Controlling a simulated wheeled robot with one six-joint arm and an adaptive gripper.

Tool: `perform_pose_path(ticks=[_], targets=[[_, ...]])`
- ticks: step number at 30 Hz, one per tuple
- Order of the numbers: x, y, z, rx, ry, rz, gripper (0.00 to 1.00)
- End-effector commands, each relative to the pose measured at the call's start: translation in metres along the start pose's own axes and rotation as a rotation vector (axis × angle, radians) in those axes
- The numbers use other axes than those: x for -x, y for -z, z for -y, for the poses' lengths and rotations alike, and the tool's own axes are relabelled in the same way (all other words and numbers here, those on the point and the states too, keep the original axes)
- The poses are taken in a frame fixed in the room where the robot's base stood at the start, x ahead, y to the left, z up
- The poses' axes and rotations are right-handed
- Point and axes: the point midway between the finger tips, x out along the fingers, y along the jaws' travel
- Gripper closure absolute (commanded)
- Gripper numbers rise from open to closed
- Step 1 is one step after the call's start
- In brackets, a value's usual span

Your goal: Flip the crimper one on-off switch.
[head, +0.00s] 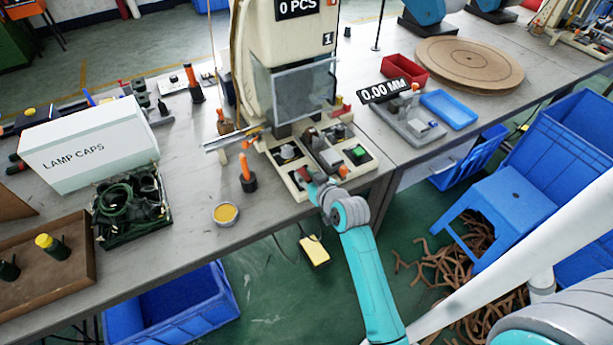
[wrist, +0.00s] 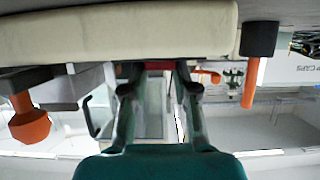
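The crimper (head: 305,45) is a beige machine on the workbench, with "0 PCS" and "1" labels. Its low beige base (head: 285,180) carries dark panels with dials and a green switch-like part (head: 357,152) at the right. My gripper (head: 306,177) is at the front edge of this base, left of the green part. In the wrist view, my gripper's two fingers (wrist: 157,70) are apart, their tips close to the beige base edge (wrist: 110,35). A small red part (wrist: 159,65) shows between the tips. I cannot tell if they touch it; the on-off switch is not clearly identifiable.
An orange-handled tool (head: 247,172) stands left of the base; it also shows in the wrist view (wrist: 252,80). A yellow-topped tin (head: 226,214) sits near the bench edge. A measuring device (head: 410,120) stands right. A yellow pedal (head: 314,251) is below the bench.

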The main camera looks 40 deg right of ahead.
Motion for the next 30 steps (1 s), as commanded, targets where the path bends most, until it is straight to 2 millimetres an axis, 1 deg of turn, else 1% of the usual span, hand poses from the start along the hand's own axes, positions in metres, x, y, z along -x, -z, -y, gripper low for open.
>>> perform_pose_path(ticks=[8, 24, 30], targets=[[-0.001, 0.003, 0.0, 0.002, 0.002, 0.032, 1.0], [-0.005, 0.01, 0.0, 0.001, 0.001, 0.353, 1.0], [-0.005, 0.01, 0.0, 0.0, 0.001, 0.425, 1.0]])
